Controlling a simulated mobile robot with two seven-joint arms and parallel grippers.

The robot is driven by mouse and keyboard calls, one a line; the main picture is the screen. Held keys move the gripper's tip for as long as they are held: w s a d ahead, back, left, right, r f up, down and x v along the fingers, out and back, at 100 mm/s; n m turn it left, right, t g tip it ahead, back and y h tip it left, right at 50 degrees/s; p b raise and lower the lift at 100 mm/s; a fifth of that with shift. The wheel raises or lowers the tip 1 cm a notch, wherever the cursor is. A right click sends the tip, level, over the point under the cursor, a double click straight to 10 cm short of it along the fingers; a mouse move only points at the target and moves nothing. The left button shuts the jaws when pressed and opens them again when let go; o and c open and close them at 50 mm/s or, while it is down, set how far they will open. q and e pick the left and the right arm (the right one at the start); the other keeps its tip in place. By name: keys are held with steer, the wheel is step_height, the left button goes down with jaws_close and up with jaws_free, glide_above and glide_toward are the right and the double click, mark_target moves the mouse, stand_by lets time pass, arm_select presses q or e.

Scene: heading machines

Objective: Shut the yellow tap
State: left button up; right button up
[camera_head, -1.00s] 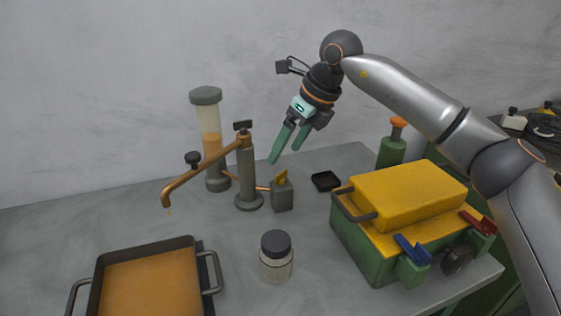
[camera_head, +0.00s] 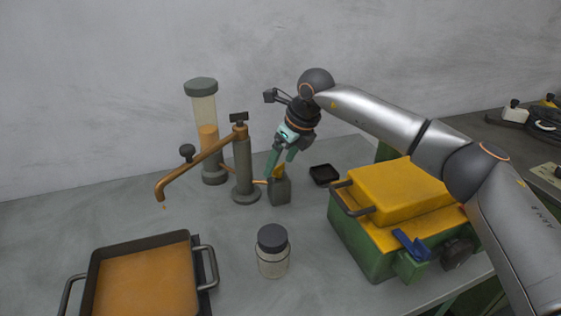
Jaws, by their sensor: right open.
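The yellow tap (camera_head: 278,170) is a small lever on top of a grey block (camera_head: 280,191), joined by a copper pipe to the grey column of the spout. My right gripper (camera_head: 279,168) is open, pointing down, with its green fingers at the tap. The fingers hide much of the lever, and I cannot tell whether they touch it. The copper spout (camera_head: 195,165) slopes down to the left, with an orange drop under its mouth. My left gripper is not in view.
A tray of orange liquid (camera_head: 145,288) stands front left. A lidded jar (camera_head: 272,252) stands front middle. A green and yellow machine (camera_head: 395,200) is at right. A clear cylinder (camera_head: 205,130) stands behind the spout. A small black dish (camera_head: 324,174) lies right of the block.

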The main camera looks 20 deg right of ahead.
steer(key=shift+w+f, duration=0.15)
steer(key=shift+f, duration=0.15)
steer(key=shift+c, duration=0.3)
jaws_close()
stand_by(0.3)
steer(key=shift+a, duration=0.1)
steer(key=m+h+b, duration=0.1)
steer(key=m, duration=0.2)
steer(key=shift+a+t, duration=0.1)
steer(key=shift+t, duration=0.2)
steer(key=shift+m+h+b, duration=0.4)
steer(key=shift+m+h, duration=0.3)
steer(key=shift+m, duration=0.9)
